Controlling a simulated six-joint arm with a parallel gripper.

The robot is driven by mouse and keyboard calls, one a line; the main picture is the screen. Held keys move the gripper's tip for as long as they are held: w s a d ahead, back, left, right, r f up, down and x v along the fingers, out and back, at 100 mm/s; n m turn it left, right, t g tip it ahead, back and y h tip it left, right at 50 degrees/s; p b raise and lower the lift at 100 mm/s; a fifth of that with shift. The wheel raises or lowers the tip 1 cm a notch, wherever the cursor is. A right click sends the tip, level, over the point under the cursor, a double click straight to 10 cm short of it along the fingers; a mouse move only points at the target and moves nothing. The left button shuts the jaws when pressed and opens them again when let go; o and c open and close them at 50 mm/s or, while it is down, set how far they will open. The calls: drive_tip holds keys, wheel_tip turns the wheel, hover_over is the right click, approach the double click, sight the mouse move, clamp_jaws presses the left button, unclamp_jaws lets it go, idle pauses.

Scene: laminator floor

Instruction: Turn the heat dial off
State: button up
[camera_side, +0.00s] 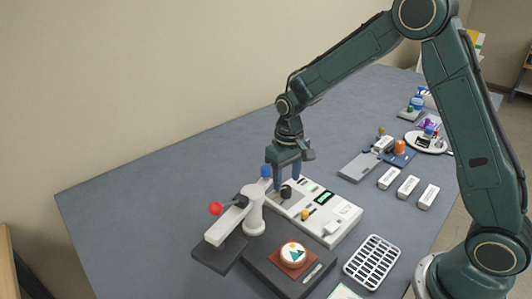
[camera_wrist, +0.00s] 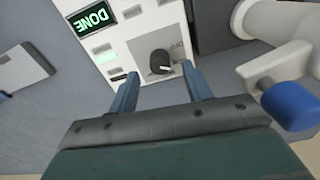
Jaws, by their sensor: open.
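The black heat dial (camera_wrist: 161,62) sits on a grey square plate on the white control panel (camera_wrist: 112,42). Its white pointer mark points to the lower right in the wrist view; the lettering around it is too small to read. The dial also shows in the side view (camera_side: 287,192), below my gripper (camera_side: 283,183). In the wrist view my gripper (camera_wrist: 163,76) is open, with one finger on each side of the dial's near edge and nothing between them. I cannot tell how far above the panel the fingertips are.
A white press with a red-ended lever (camera_side: 215,209) and a blue knob (camera_side: 266,171) stands close to my gripper. A round badge (camera_side: 293,254), a slotted tray (camera_side: 372,262) and several white blocks (camera_side: 408,186) lie nearby. The table's left side is clear.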

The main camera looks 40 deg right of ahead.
sight(286, 188)
drive_tip(key=shift+f, duration=1.8)
drive_tip(key=c, duration=1)
